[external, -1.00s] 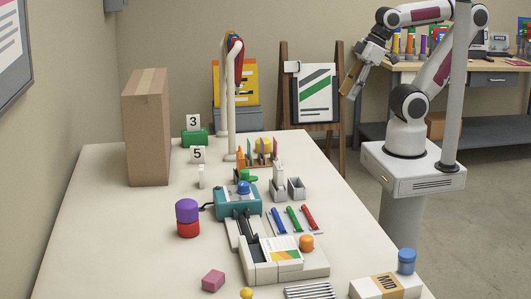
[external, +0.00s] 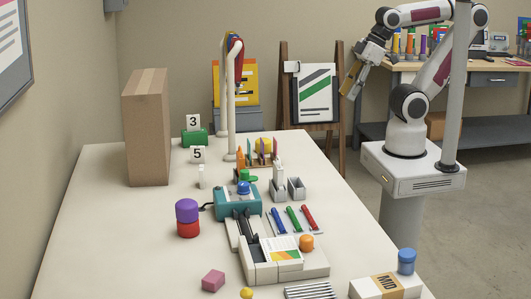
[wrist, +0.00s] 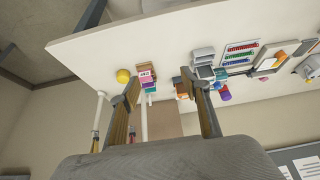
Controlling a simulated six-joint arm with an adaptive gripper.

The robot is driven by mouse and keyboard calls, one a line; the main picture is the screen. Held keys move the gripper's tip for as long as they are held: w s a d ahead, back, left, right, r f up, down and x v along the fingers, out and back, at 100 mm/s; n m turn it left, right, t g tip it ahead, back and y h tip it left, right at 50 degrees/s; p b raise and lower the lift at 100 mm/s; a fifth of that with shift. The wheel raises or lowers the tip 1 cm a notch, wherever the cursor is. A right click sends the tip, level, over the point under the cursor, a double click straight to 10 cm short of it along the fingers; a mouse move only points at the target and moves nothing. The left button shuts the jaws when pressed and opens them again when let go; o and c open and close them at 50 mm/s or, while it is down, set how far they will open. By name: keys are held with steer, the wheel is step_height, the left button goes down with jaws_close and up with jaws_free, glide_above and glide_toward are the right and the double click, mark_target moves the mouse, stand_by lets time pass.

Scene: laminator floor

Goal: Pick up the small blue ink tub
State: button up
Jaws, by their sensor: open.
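My gripper (external: 350,85) is raised beyond the table's right edge, well away from both. In the wrist view my gripper (wrist: 165,98) has its two fingers apart with nothing between them. I cannot make out the lidded blue tub in the wrist view.
A purple tub on a red one (external: 187,229) stands left of the teal device (external: 238,206). A tall cardboard box (external: 147,130) and a pale post (external: 229,110) rise at the back. Pens (external: 293,218) lie centre right. The left of the table is mostly clear.

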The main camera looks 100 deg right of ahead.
steer(key=shift+o, duration=0.6)
steer(key=shift+w, duration=0.1)
steer(key=w+a+n+t+y, duration=0.2)
steer(key=w+a+n+y, duration=0.1)
steer(key=w+a, duration=1.2)
steer(key=w+a+f+n+t+y, duration=0.1)
steer(key=w+a+y, duration=0.15)
steer(key=a, duration=0.75)
steer(key=w+a+f+n+t+y, duration=0.15)
steer(key=w+a, duration=0.25)
steer(key=a, duration=0.5)
steer(key=s+a+f, duration=0.1)
steer(key=a+f, duration=0.3)
steer(key=a, duration=0.6)
steer(key=s+a+f+n+y, duration=0.1)
steer(key=s+a+f, duration=0.3)
steer(key=s+a, duration=0.1)
steer(key=s+a+f+n+t+y, duration=0.1)
steer(key=s+a+f+y, duration=0.1)
steer(key=s+a+f, duration=0.2)
steer(key=s+a+f+n+t+y, duration=0.1)
steer(key=s+a+f+y, duration=0.1)
steer(key=s+a+f, duration=0.3)
steer(key=shift+s+a, duration=1.15)
steer(key=shift+s, duration=0.05)
steer(key=shift+s+f+n, duration=0.2)
steer(key=shift+s+n, duration=0.05)
steer(key=shift+s, duration=0.15)
steer(key=shift+w+a, duration=0.1)
steer(key=shift+a, duration=0.05)
